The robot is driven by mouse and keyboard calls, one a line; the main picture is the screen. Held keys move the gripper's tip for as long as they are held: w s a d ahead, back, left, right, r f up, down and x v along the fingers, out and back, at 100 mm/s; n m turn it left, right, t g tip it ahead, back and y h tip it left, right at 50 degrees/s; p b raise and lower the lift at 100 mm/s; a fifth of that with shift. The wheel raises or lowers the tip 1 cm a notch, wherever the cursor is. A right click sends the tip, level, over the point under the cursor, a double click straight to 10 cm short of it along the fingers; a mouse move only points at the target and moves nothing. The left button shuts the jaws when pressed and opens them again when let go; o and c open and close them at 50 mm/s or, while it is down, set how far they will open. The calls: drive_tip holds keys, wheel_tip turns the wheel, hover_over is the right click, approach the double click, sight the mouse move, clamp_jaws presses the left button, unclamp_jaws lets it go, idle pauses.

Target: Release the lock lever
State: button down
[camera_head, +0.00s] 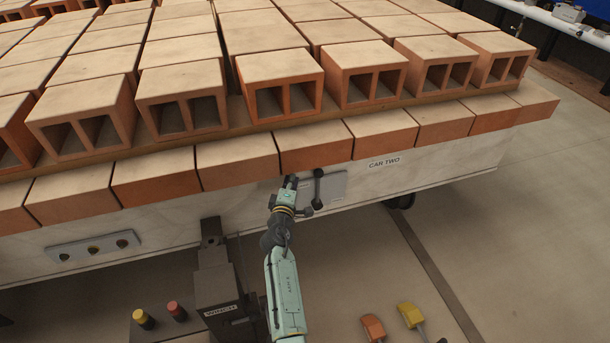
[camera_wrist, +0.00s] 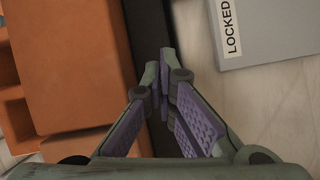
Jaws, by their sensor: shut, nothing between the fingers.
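The lock lever (camera_head: 318,188) is a dark, slim handle standing roughly upright on a grey plate (camera_head: 336,186) on the side of the car. The grey plate also shows at the upper right of the wrist view (camera_wrist: 262,48), with a "LOCKED" label (camera_wrist: 231,27). My gripper (camera_head: 291,180) is just left of the lever, under the overhanging bricks. In the wrist view its fingertips (camera_wrist: 160,75) are together with nothing between them. The lever is not clearly seen in the wrist view; a dark strip (camera_wrist: 150,28) runs behind the fingers.
Orange bricks (camera_head: 316,146) overhang the car's pale side (camera_head: 165,215) just above my gripper. A "CAR TWO" label (camera_head: 384,162) is right of the plate. A dark winch post (camera_head: 214,265) stands to the left. Yellow (camera_head: 411,315) and orange (camera_head: 373,327) pedals are below on the floor.

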drive_tip(key=w+d, duration=0.1)
drive_tip(key=w+d+p, duration=0.1)
drive_tip(key=w+d, duration=0.1)
drive_tip(key=shift+w+d+f, duration=0.15)
drive_tip(key=shift+w+f, duration=0.1)
drive_tip(key=shift+f, duration=0.1)
drive_tip(key=shift+d+f, duration=0.2)
drive_tip(key=shift+d, duration=0.3)
drive_tip(key=shift+w+d+r, duration=0.1)
drive_tip(key=shift+r, duration=0.05)
